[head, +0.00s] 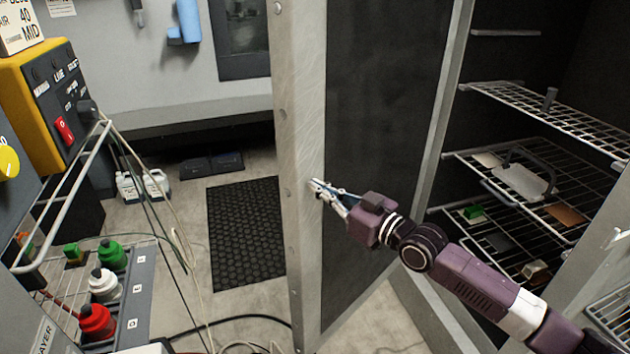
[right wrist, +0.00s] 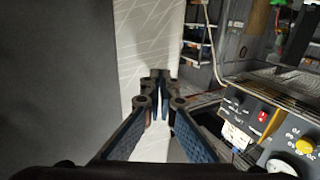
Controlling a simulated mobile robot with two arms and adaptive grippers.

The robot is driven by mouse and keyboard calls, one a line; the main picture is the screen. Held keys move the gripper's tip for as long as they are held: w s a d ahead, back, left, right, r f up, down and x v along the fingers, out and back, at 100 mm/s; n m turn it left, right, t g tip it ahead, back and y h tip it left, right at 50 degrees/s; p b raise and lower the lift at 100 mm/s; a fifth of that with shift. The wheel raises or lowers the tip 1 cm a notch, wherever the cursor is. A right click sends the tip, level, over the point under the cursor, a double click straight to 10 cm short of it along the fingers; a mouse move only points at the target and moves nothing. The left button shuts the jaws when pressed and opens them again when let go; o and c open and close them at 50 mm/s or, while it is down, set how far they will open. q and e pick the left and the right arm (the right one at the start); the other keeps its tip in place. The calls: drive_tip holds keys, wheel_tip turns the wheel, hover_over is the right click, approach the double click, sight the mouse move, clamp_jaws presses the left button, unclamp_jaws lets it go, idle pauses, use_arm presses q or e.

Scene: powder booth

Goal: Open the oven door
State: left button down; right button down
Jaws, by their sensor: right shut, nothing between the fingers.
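The oven door (head: 299,130) stands swung open in the head view, its pale metal edge toward me and its dark inner face to the right. Its pale edge also shows in the right wrist view (right wrist: 148,45). The oven (head: 540,60) is open behind it, with wire racks inside. My right gripper (head: 316,186) is shut and empty, its fingertips at the door's edge beside the inner face. I cannot tell whether they touch the door. In the right wrist view its fingertips (right wrist: 158,78) are together in front of the pale edge. My left gripper is not in view.
Wire racks (head: 545,185) hold small parts and a plate. A yellow control unit (head: 45,110) and a rack with several coloured bottles (head: 103,285) stand at the left. A black mat (head: 246,235) and loose cables (head: 235,320) lie on the floor.

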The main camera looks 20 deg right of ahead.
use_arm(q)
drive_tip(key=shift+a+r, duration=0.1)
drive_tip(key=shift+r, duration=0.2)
use_arm(e)
drive_tip(key=shift+w+a, duration=0.35)
drive_tip(key=shift+w, duration=0.25)
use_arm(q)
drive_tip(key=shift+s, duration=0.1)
